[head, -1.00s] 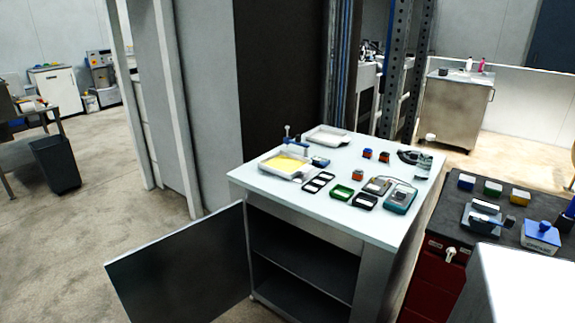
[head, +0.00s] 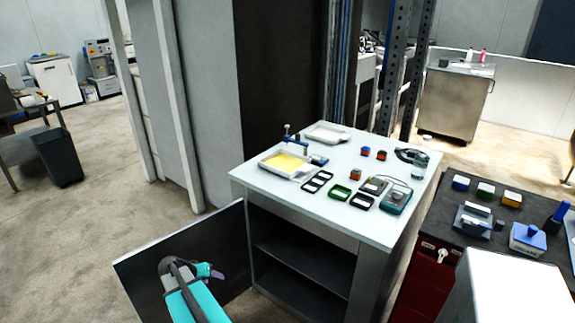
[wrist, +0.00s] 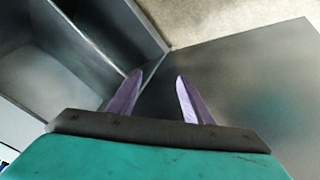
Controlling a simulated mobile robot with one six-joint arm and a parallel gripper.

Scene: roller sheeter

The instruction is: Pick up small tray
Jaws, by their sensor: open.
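Several trays lie on the white worktop (head: 262,186). A white tray with a yellow sheet or filling (head: 284,163) is at the left, and an empty-looking white tray (head: 326,132) is at the back. A small green tray (head: 340,192), a small black tray (head: 362,202) and a black tray with several white cells (head: 317,181) lie near the front. Which one is the small tray I cannot tell. My gripper (head: 216,274) is open and empty, in front of the open cabinet door, below the worktop. The wrist view shows its two purple fingers (wrist: 160,76) apart.
The dark cabinet door (head: 140,260) stands open at the left, with empty shelves (head: 300,262) beside it. Small orange-and-dark blocks (head: 366,151) and a teal device (head: 396,199) are on the worktop. A dark bench (head: 470,230) with blocks and a blue-topped box stands at right.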

